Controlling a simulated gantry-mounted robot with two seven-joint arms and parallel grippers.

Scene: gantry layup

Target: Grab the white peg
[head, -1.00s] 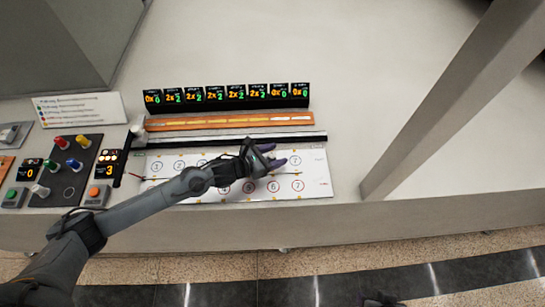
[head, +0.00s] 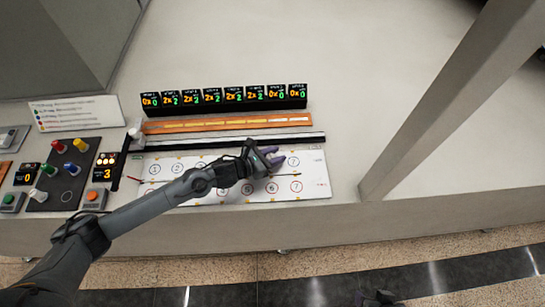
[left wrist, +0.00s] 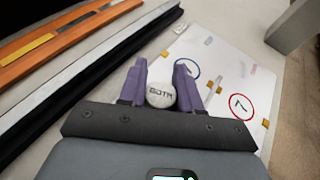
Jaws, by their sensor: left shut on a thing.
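My left gripper (head: 272,157) is over the white numbered board (head: 312,178). In the left wrist view its purple fingers (left wrist: 172,86) are shut on a white peg (left wrist: 161,95), whose round top with dark lettering shows between them. The rest of this peg is hidden. Another white peg (head: 38,194) stands at the front left of the dark peg panel (head: 62,182), with red, yellow, green and blue pegs nearby and an empty ringed spot beside it. A dark part of my right arm or gripper (head: 379,297) shows at the bottom edge; its fingers cannot be made out.
Orange (head: 225,125) and black-and-white strips lie behind the board. A row of small displays (head: 225,97) stands behind them. A grey post (head: 440,105) rises to the right. The table (head: 350,80) is clear at the back and between post and strips.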

